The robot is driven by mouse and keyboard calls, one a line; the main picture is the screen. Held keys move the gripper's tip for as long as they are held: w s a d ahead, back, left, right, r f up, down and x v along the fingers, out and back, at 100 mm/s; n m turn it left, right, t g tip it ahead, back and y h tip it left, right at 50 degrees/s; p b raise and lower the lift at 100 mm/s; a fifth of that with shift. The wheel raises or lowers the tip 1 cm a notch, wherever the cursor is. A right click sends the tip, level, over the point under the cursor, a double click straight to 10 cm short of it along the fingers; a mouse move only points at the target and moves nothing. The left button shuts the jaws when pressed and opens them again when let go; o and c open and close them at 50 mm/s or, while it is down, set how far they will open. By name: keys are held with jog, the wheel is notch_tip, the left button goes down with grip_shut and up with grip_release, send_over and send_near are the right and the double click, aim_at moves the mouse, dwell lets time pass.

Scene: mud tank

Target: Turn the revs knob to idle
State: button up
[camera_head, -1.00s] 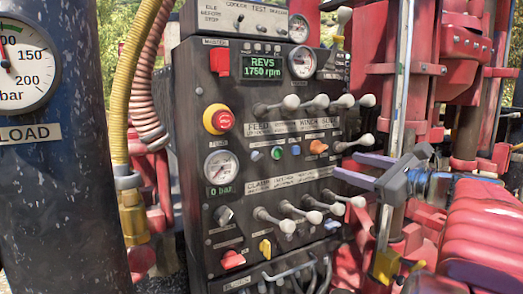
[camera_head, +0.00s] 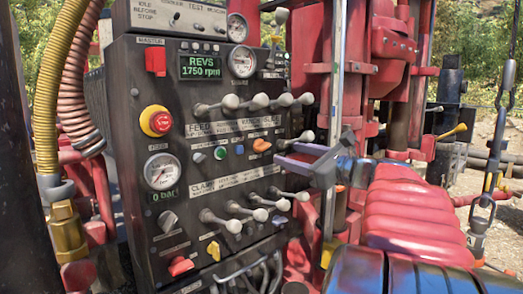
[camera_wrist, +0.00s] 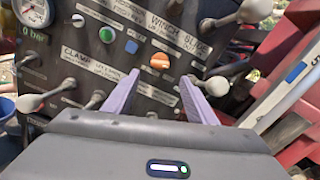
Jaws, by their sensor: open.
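A black control panel (camera_head: 130,120) carries a green display (camera_head: 202,67) reading "REVS 1750 rpm". Several knobs show: orange (camera_head: 261,145), grey (camera_head: 168,220), red (camera_head: 180,265) and yellow (camera_head: 213,250). Their labels are too small to read, so I cannot tell which is the revs knob. My gripper (camera_head: 279,152) is open and empty, its purple fingers pointing at the panel just right of the orange knob. In the wrist view, the orange knob (camera_wrist: 159,61) shows beyond and between the fingertips (camera_wrist: 160,81), with no visible contact.
Rows of grey-tipped levers stand out above (camera_head: 258,101) and below (camera_head: 257,214) the gripper's height, some close to the fingers. A red emergency button (camera_head: 158,121) is at left. A steel rod (camera_head: 336,100) and red machinery (camera_head: 395,60) stand right of the panel.

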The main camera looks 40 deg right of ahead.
aim_at(266, 148)
jog(key=w, duration=0.9)
jog(key=shift+w+a, duration=0.1)
jog(key=shift+w, duration=0.25)
jog(key=shift+c, duration=0.7)
jog(key=c, duration=0.9)
jog(key=shift+a, duration=0.25)
jog(key=shift+c, duration=0.2)
jog(key=shift+d, duration=0.15)
